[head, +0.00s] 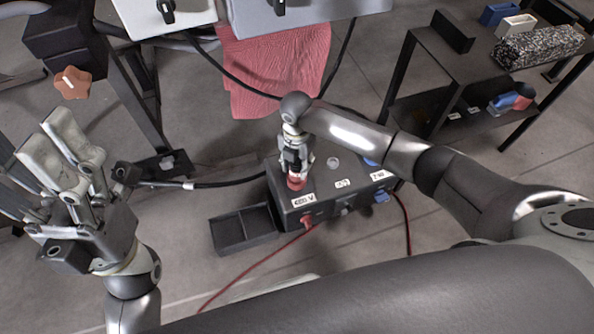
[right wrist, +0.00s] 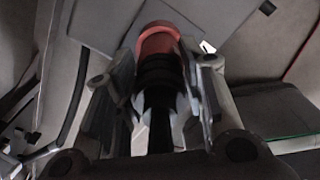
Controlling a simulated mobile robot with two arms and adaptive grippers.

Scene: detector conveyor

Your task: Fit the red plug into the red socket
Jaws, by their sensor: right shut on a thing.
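My right gripper (head: 296,160) is shut on the red plug, a black-bodied plug with a red end (head: 296,183). It holds the plug over the left end of the dark socket box (head: 326,215), near the "480 V" label. In the right wrist view the plug's black body (right wrist: 158,76) lies between the fingers, with its red end (right wrist: 157,38) beyond the tips. The red socket is not clearly seen; plug and gripper cover that end of the box top. I cannot tell whether the plug touches it. My left gripper (head: 47,138) is open and empty, far left.
A grey round socket (head: 333,162) and a blue one (head: 369,162) are on the box top. A red connector (head: 307,220) and red cables are at its front. An empty dark tray (head: 243,230) stands left, a black cable (head: 225,184) behind it. A shelf (head: 460,75) stands right.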

